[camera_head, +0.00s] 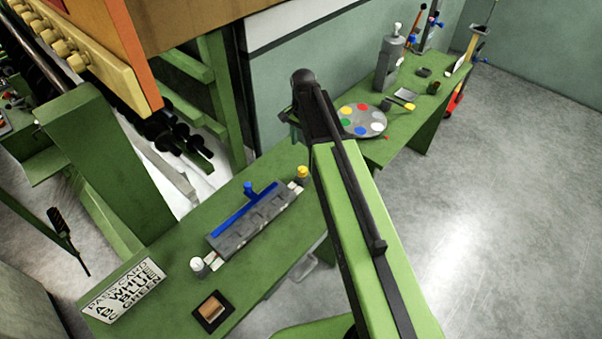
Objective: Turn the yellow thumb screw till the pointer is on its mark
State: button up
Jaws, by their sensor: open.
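The yellow thumb screw (302,172) stands at the right end of a grey block fixture (232,241) on the green bench. A blue bar with an upright blue knob (249,189) runs along the fixture's back. A white knob (198,264) is at its left end. The pointer and its mark are too small to make out. My arm rises from the bottom to the right of the fixture. My gripper (288,114) is a small dark shape by the arm's far end, partly hidden by it, open, above and apart from the yellow screw.
A lettered card (124,291) and a dark framed tile (212,311) lie on the near bench. A grey palette with coloured discs (362,121) and a grey bottle-like stand (388,64) are on the far bench. Green machine framing (120,170) stands at left. The floor at right is clear.

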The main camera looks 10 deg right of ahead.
aim_at(303, 169)
notch_tip(303, 169, down, 14)
jog(key=b, duration=1.2)
jog(key=shift+r, duration=0.25)
jog(key=shift+r, duration=0.1)
grip_shut()
jog(key=shift+a, duration=0.15)
